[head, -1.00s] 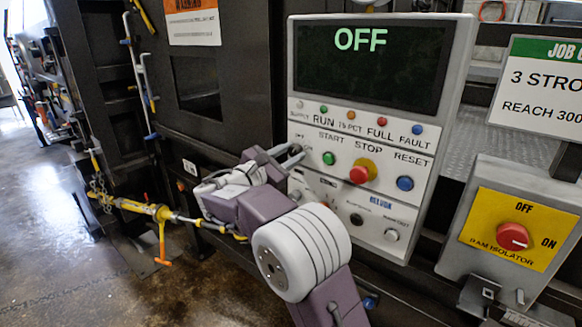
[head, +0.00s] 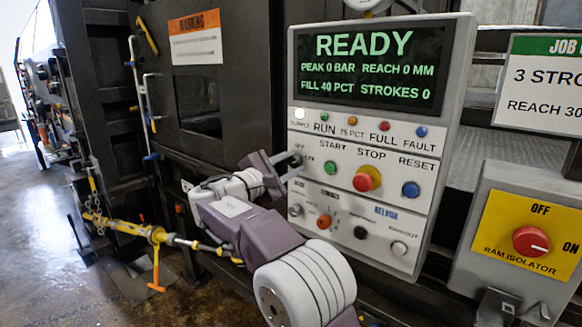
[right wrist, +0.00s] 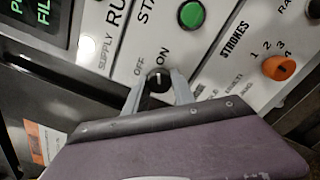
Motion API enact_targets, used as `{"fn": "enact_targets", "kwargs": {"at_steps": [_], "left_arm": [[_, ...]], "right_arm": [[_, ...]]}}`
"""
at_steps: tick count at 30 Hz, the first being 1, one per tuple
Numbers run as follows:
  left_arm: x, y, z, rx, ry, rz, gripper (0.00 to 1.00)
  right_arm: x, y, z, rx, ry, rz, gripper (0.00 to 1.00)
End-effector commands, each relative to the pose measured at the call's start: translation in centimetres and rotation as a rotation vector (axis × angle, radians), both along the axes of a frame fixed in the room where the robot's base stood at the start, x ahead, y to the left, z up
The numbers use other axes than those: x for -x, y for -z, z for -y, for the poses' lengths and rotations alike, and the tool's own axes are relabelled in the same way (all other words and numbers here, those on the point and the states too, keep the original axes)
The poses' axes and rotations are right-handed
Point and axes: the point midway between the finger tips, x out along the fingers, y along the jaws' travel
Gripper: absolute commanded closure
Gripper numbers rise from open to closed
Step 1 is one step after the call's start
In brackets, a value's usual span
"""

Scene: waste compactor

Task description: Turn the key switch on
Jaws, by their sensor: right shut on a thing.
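The key switch (right wrist: 157,82) shows in the right wrist view as a dark round knob with a pale mark, below the OFF and ON labels. The mark points roughly towards ON. My right gripper (right wrist: 158,92) is shut on it, one finger on each side. In the head view the right gripper (head: 292,166) reaches the left edge of the control panel (head: 430,150) and its fingers hide most of the switch. The panel's display (head: 368,68) reads READY in green, and the white supply lamp (head: 299,114) is lit. My left gripper is not in view.
Right of the switch are a green start button (head: 330,167), a red stop button (head: 366,178) and a blue reset button (head: 411,189). A red ram isolator knob (head: 531,241) is at far right.

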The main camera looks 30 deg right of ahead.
Motion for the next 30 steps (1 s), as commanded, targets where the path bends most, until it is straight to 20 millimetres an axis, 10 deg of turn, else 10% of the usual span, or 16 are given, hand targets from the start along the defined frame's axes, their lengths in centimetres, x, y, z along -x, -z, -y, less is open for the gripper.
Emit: {"fn": "enact_targets", "kwargs": {"at_steps": [9,10,12,22,30], "left_arm": [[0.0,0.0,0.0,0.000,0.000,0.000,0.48],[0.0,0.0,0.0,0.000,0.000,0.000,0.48],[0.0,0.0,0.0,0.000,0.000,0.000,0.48],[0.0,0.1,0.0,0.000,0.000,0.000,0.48],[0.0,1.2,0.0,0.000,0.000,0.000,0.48]], "right_arm": [[0.0,0.0,0.0,-0.001,-0.001,0.002,1.00],[0.0,0.0,0.0,-0.001,-0.001,0.002,0.64],[0.0,0.0,0.0,-0.001,0.000,0.002,0.48],[0.1,0.1,-0.3,0.000,-0.001,0.001,0.48],[2.2,0.3,-5.4,-0.001,-0.006,0.002,0.48]]}}
